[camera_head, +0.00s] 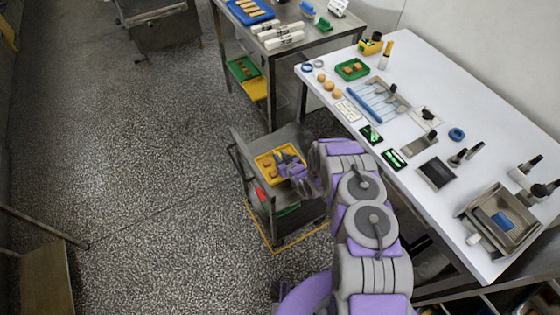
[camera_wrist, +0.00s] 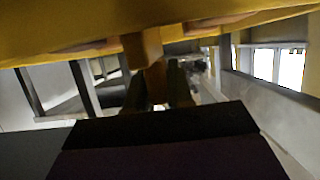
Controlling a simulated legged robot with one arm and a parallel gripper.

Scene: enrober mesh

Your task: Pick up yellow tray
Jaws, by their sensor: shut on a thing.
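The yellow tray (camera_head: 264,161) is at the top of the small grey cart in the head view, with a few brown pieces in it. My gripper (camera_head: 284,158) is at the tray's right side and is shut on it. In the wrist view the yellow tray (camera_wrist: 60,42) fills the top of the picture as a broad yellow band, close to the camera. The fingertips are hard to make out there. Whether the tray touches the cart top cannot be told.
The grey cart (camera_head: 240,145) stands left of the white table (camera_head: 450,90), which holds many small tools and a green tray (camera_head: 352,69). A metal shelf table (camera_head: 300,45) stands behind, with another yellow tray (camera_head: 255,88) low down. The speckled floor (camera_head: 140,180) at left is clear.

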